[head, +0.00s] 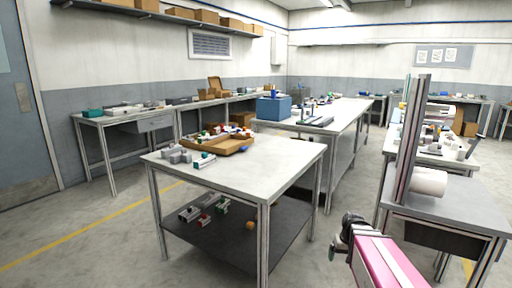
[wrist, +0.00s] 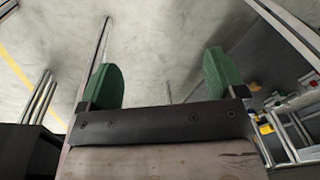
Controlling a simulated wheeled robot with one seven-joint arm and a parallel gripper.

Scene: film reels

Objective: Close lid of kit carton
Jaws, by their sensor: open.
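A brown cardboard carton (head: 214,84) with its lid raised stands on the back bench along the left wall, small and far off. It looks most like the kit carton, though no label is readable. A shallow open cardboard tray or carton (head: 238,148) with coloured parts lies on the near table; I cannot tell whether it has a lid. My gripper (wrist: 160,82) shows two green finger pads set wide apart in the wrist view, open and empty, with floor beyond. In the head view my pink arm shows at lower right, far from both cartons.
The near table (head: 285,150) has grey blocks on top and parts on its lower shelf. A blue bin (head: 273,108) stands on the long bench behind. A right-hand bench (head: 460,200) with upright posts stands close to my arm. Floor at left is clear.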

